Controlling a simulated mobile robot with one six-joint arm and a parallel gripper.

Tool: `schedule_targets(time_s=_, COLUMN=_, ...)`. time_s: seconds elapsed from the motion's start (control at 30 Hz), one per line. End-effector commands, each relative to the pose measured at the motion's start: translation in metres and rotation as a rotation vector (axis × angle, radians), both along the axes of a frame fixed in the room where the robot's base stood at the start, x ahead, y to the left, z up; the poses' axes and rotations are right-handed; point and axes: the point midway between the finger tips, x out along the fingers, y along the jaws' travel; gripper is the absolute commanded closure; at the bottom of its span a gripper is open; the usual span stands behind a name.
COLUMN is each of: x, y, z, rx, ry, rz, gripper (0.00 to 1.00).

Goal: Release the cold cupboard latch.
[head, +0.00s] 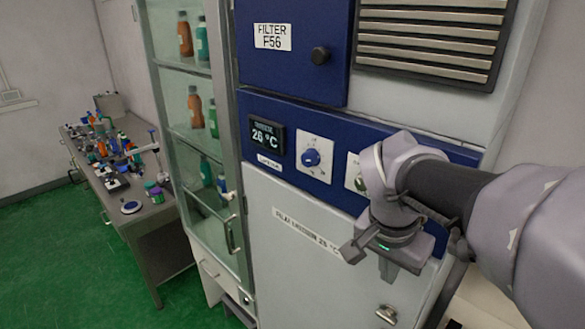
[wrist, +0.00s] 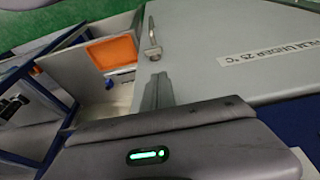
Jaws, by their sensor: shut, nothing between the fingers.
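The cold cupboard is the cabinet with a pale grey door (head: 290,240) under a blue control panel. Its label (head: 308,230) ends in 25 °C. A small silver latch (head: 387,314) sits low on the door near its right side in the head view. In the wrist view the latch (wrist: 152,40) is a metal lever near the door's edge. My gripper (head: 373,262) is in front of the door, above the latch in the head view. In the wrist view its shut fingers (wrist: 157,92) point toward the latch, with a visible gap between them. The fingers hold nothing.
A glass-fronted cabinet (head: 240,150) with bottles stands left of the cupboard. The blue panel carries a display (head: 267,137) and a knob (head: 311,157). A cluttered bench (head: 150,210) is farther left. An orange item (wrist: 112,52) lies beyond the door edge in the wrist view.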

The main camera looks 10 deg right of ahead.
Motion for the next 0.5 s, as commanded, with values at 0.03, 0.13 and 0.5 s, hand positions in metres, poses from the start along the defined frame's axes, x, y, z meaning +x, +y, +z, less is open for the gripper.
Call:
schedule_targets(time_s=0.03, x=0.001, y=-0.002, z=-0.010, rx=0.001, ry=0.004, rz=-0.001, gripper=1.00)
schedule_targets(time_s=0.13, x=0.004, y=-0.007, z=-0.031, rx=0.002, ry=0.005, rz=-0.002, gripper=1.00)
schedule_targets(time_s=0.5, x=0.015, y=-0.020, z=-0.105, rx=0.002, ry=0.004, rz=0.000, gripper=1.00)
